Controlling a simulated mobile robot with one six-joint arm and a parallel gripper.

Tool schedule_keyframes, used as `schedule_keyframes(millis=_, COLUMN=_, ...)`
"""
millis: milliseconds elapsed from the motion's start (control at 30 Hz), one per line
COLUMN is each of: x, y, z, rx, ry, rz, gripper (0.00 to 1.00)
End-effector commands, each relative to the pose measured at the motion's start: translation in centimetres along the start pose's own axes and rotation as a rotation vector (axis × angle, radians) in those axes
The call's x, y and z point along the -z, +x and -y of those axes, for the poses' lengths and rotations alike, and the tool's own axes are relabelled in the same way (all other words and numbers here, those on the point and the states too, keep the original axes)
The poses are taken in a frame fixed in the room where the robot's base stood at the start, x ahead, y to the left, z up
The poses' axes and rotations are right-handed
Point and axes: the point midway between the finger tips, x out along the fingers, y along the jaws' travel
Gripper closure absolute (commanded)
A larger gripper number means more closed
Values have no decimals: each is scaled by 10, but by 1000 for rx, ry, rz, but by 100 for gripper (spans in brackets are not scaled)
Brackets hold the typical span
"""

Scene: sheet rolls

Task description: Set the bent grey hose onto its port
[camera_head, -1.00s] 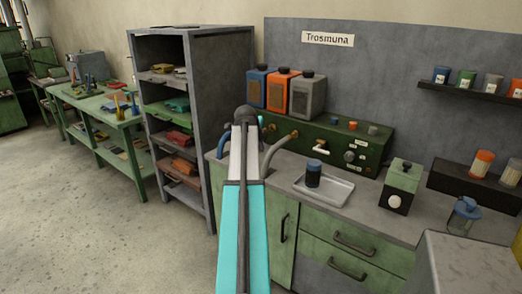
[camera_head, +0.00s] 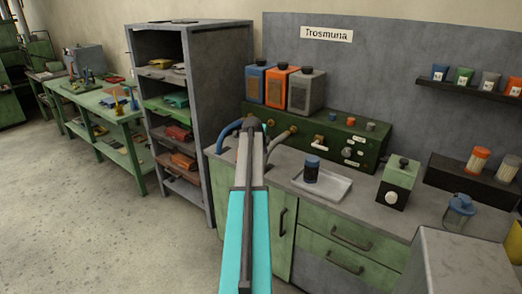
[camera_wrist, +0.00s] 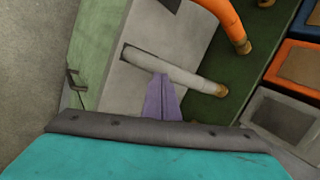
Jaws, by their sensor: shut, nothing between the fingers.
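The bent grey hose (camera_wrist: 175,70) lies across the middle of the wrist view. Its dark open end is at the left; its other end meets a brass fitting (camera_wrist: 217,90) by the dark green box. Part of the grey hose (camera_head: 278,142) shows right of my arm in the head view, at a brass port (camera_head: 292,130). My gripper (camera_wrist: 160,78) has its purple fingers shut and empty, with the tips at the hose's lower edge in the picture; I cannot tell whether they touch. In the head view my arm hides the fingers.
An orange hose (camera_wrist: 228,20) on its own brass fitting is close above in the wrist view. A blue hose (camera_head: 228,132) bends left of my arm. Canisters stand on the green box (camera_head: 335,145). A tray (camera_head: 322,186) with a dark jar is on the counter to the right.

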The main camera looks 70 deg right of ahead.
Motion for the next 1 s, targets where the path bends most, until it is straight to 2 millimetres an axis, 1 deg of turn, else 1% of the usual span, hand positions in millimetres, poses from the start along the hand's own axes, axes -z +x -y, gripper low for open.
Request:
schedule_keyframes(millis=33, x=0, y=4, z=5, rx=-1, ry=0, rz=0, gripper=100)
schedule_keyframes(millis=100, x=0, y=9, z=8, rx=-2, ry=0, rz=0, gripper=100)
schedule_keyframes(millis=300, x=0, y=18, z=14, rx=0, ry=0, rz=0, gripper=100)
schedule_keyframes(millis=800, x=0, y=20, z=14, rx=0, ry=0, rz=0, gripper=100)
schedule_keyframes(millis=1000, x=4, y=28, z=22, rx=0, ry=0, rz=-1, gripper=100)
